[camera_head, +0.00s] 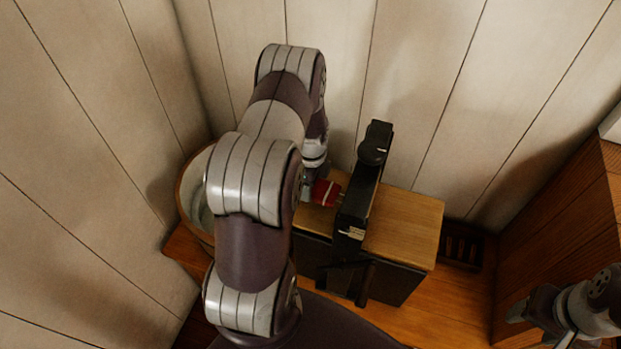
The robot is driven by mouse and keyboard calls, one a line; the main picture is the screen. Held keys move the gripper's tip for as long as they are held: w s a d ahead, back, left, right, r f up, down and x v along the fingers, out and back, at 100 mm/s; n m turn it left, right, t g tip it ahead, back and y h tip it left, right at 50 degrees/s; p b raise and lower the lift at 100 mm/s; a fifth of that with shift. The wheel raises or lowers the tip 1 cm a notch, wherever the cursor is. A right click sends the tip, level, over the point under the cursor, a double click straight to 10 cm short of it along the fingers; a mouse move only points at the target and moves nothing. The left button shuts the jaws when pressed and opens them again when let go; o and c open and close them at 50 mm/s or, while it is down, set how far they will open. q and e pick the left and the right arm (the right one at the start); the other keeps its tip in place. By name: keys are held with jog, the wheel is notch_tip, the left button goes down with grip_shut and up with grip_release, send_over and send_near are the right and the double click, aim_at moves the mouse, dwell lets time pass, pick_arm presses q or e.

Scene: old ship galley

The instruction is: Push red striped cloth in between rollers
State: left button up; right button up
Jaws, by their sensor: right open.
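The red striped cloth (327,192) is a small red patch with a pale stripe, on the left side of the black roller frame (365,185). The frame stands upright on a wooden-topped box; the rollers themselves cannot be made out. My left gripper (308,190) is at the cloth's left end, mostly hidden behind my own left arm. I cannot tell whether its fingers are shut on the cloth or just touch it. My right gripper (528,310) is open and empty at the lower right, well away from the cloth.
A round pale tub (188,188) with a wooden rim stands left of the box, partly behind my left arm. The box top (405,228) right of the frame is bare. Plank walls close off the back and left. A wooden cabinet (565,235) stands at right.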

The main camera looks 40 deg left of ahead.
aim_at(320, 186)
pick_arm(q)
jog(key=shift+w+a, duration=0.15)
jog(key=shift+w, duration=0.05)
jog(key=shift+w+f, duration=0.1)
jog(key=shift+w, duration=0.1)
jog(key=shift+d+f+n, duration=0.15)
jog(key=shift+d+n, duration=0.05)
jog(key=shift+n, duration=0.1)
jog(key=shift+d+f+b, duration=0.1)
jog(key=shift+f+b, duration=0.8)
jog(key=shift+d+f, duration=0.1)
jog(key=shift+f, duration=0.05)
jog(key=shift+w+d, duration=0.1)
jog(key=shift+f, duration=0.1)
jog(key=shift+w+d, duration=0.2)
jog(key=shift+d, duration=0.35)
